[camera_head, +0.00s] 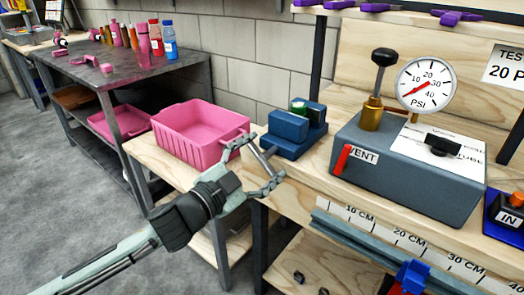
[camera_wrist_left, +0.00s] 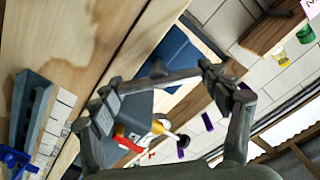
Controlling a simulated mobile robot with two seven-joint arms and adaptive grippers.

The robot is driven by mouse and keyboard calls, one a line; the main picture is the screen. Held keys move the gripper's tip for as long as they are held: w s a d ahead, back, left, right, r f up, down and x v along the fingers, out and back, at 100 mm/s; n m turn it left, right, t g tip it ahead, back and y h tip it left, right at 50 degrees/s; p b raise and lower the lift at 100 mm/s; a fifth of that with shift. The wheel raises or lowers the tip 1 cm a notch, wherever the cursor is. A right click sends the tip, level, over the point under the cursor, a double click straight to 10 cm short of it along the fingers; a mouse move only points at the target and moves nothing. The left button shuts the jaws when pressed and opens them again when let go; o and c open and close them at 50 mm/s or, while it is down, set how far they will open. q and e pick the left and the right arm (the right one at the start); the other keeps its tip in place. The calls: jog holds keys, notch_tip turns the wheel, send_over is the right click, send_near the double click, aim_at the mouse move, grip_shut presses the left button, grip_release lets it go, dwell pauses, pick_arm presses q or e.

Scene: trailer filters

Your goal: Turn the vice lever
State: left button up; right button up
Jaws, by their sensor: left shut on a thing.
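The blue vice (camera_head: 290,130) sits on the wooden bench at the bench's left end, with a green round item between its jaws. Its grey bar lever (camera_head: 264,160) is on the side facing my left arm. My left gripper (camera_head: 261,164) is at the lever, its two fingers at the bar's two ends, shut on it. In the left wrist view the lever (camera_wrist_left: 160,82) spans between the fingertips, with the blue vice (camera_wrist_left: 175,62) behind it. My right gripper is in neither view.
A pink bin (camera_head: 195,132) stands close to the left of the vice. A grey pressure box (camera_head: 405,165) with a gauge (camera_head: 427,84) and red handle stands to the right. A dark table (camera_head: 110,75) with bottles is at the back left. Grey floor lies open at left.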

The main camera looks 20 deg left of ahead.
pick_arm(q)
jog(key=m+p, duration=0.2)
jog(key=m, duration=0.3)
jog(key=shift+d+m, duration=0.1)
jog(key=shift+m, duration=1.1)
jog(key=shift+f+m, duration=0.1)
jog(key=shift+m, duration=0.7)
jog(key=shift+f+m, duration=0.1)
jog(key=shift+m, duration=1.8)
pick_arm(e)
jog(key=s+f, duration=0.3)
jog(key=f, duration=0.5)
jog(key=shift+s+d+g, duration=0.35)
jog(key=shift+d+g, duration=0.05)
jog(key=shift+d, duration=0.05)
pick_arm(q)
jog(key=o, duration=1.2)
jog(key=shift+c, duration=0.2)
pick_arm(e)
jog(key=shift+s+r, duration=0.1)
